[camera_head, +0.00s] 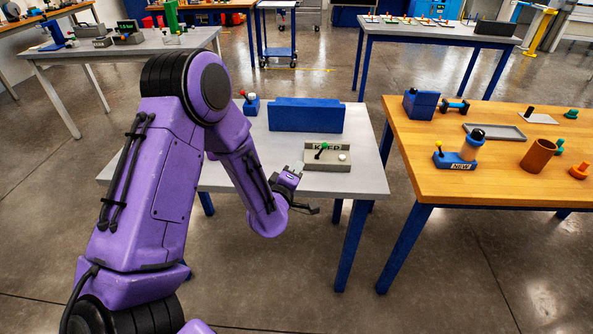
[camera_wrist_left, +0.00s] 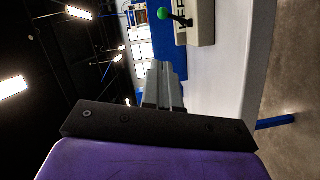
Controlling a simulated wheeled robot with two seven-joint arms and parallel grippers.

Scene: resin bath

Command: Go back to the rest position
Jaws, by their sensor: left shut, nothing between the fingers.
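My left gripper (camera_head: 296,169) is at the end of my purple left arm, above the front part of the grey table (camera_head: 235,178). It is just in front of and left of the grey tray marked KEEP (camera_head: 338,165), apart from it. In the left wrist view its two fingers (camera_wrist_left: 163,82) are together with nothing between them. My right gripper is not in either view.
A wooden table (camera_head: 480,185) with a brown cup (camera_head: 538,155) is on the right. Open floor lies in front.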

